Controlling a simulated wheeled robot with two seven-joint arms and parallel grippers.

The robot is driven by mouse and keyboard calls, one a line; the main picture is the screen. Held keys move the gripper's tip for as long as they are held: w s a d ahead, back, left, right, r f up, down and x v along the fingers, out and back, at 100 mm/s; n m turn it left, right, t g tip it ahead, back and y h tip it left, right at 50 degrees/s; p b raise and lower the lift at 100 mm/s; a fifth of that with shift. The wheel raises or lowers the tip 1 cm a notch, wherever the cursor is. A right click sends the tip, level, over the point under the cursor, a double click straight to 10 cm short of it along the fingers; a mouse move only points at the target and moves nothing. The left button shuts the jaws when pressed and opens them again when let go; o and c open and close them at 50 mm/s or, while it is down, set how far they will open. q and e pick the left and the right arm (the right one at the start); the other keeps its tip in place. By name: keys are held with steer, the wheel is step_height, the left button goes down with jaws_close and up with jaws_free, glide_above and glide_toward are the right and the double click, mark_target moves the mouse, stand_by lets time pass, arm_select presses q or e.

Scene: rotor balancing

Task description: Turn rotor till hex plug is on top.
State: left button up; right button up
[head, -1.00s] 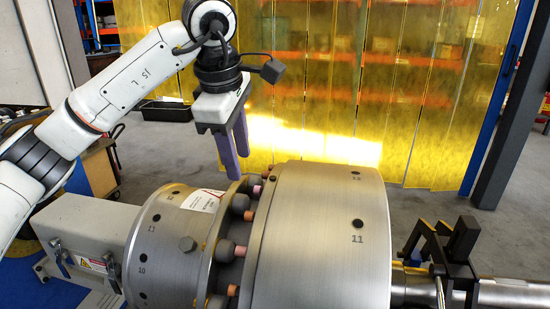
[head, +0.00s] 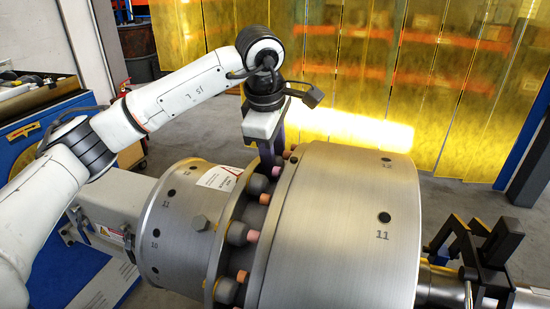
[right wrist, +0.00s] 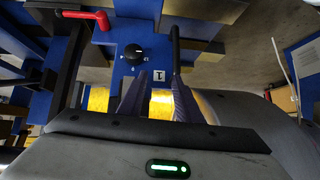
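The rotor is a steel drum with a narrower left section (head: 170,235) and a wide right section (head: 340,230). Between them runs a ring of dark round studs with pink or orange ends (head: 240,233).
A black bracket (head: 480,255) stands by the shaft (head: 530,297) on the right. A grey housing (head: 115,205) supports the left end. Yellow strip curtains (head: 380,90) hang behind. The right wrist view shows a blue panel with a black knob (right wrist: 134,54) and red handle (right wrist: 85,17).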

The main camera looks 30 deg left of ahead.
arm_select(q)
steer(key=shift+c, duration=0.2)
jaws_close()
steer(key=shift+w, duration=0.2)
